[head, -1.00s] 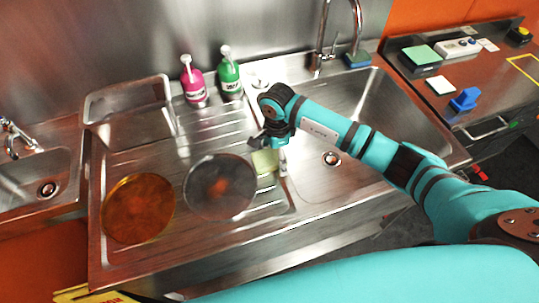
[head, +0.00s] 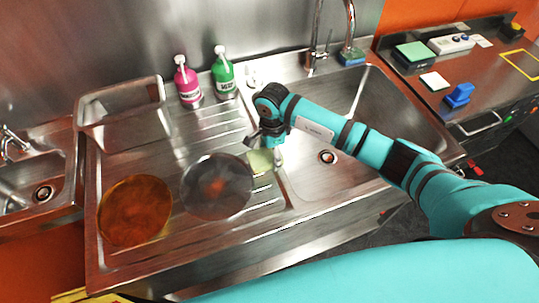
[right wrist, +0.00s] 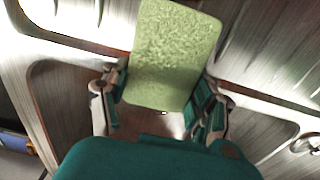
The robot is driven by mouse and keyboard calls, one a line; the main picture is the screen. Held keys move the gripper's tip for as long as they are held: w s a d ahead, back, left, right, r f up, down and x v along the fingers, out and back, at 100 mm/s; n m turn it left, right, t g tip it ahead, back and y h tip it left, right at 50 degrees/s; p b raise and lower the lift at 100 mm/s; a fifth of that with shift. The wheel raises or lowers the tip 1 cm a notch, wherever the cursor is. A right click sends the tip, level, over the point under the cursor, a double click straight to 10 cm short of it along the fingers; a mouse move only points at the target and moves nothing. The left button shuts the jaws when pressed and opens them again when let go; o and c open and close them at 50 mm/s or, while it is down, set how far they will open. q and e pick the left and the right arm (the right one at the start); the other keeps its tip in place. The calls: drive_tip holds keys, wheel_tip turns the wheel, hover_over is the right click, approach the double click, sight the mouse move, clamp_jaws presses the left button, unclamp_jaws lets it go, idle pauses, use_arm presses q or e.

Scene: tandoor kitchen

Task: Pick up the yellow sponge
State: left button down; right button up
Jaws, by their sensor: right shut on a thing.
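The yellow-green sponge (head: 260,163) is at the right edge of the steel drainboard, beside the sink basin. My right gripper (head: 268,148) is over it with the fingers pointing down. In the right wrist view, the sponge (right wrist: 172,55) sits between the two fingers of the gripper (right wrist: 160,92), one on each side, and the gripper is shut on it. I cannot tell whether the sponge is clear of the drainboard. My left gripper is not in view.
A grey plate (head: 216,187) lies just left of the sponge, with an amber plate (head: 135,211) farther left. Pink (head: 187,82) and green (head: 223,75) bottles stand behind. The sink basin (head: 350,115) and tap (head: 316,40) are at right.

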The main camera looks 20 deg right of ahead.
drive_tip(key=shift+r+b, duration=0.45)
drive_tip(key=shift+r, duration=0.15)
drive_tip(key=shift+s+r+b, duration=0.3)
drive_tip(key=shift+r+b, duration=0.4)
drive_tip(key=shift+r, duration=0.25)
drive_tip(key=s+b, duration=0.1)
drive_tip(key=s, duration=0.3)
drive_tip(key=s+r+b, duration=0.1)
drive_tip(key=s+b, duration=0.1)
drive_tip(key=s, duration=0.3)
drive_tip(key=s+d+b, duration=0.1)
drive_tip(key=s, duration=0.4)
drive_tip(key=shift+s+r+b, duration=0.15)
drive_tip(key=shift+r+b, duration=0.05)
drive_tip(key=shift+b, duration=0.1)
drive_tip(key=shift+s+r, duration=0.2)
drive_tip(key=shift+s, duration=0.35)
